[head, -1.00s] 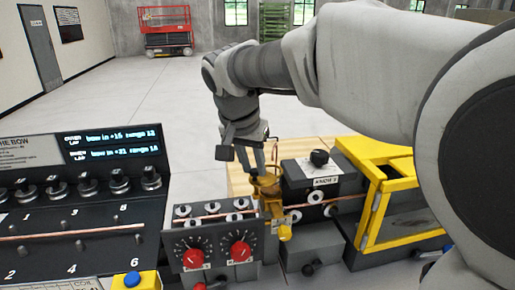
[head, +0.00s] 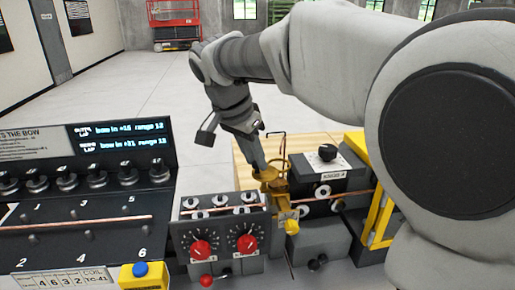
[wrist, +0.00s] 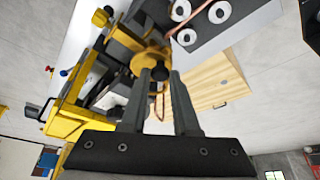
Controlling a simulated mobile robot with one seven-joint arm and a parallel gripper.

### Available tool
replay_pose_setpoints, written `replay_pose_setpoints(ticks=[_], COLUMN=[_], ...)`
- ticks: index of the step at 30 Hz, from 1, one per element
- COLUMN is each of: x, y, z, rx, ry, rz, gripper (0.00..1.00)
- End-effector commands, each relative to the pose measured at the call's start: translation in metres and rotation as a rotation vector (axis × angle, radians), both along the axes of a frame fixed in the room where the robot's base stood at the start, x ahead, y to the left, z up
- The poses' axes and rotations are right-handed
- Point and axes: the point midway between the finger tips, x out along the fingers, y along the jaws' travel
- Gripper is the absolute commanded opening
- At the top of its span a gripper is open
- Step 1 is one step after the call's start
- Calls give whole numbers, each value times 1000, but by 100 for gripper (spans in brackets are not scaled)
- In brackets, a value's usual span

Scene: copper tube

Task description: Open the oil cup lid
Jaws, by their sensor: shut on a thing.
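The brass oil cup (head: 272,184) stands among the dark machine blocks in the head view, left of the block with the black knob. It also shows in the wrist view (wrist: 150,62), just beyond my fingertips. My gripper (head: 263,168) reaches down to the top of the cup from above and behind. In the wrist view my fingers (wrist: 161,75) stand apart, with their tips against the brass at the cup's top. They are shut on what appears to be its lid. The lid's exact edge and its hinge are hidden by the fingers, so I cannot tell how far it is raised.
A thin brass loop (head: 277,138) rises beside the cup. A copper tube (head: 345,199) runs past it through rollers. A box with red dials (head: 222,245) stands in front, a yellow frame (head: 380,215) at right. A control panel (head: 80,205) fills the left.

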Motion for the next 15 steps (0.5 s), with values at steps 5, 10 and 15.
replay_pose_setpoints(ticks=[5,10,15], x=[0,0,0], y=[0,0,0], z=[1,0,0], rx=[1,1,0], ry=[-1,-1,0], rz=[2,2,1], gripper=[44,59,59])
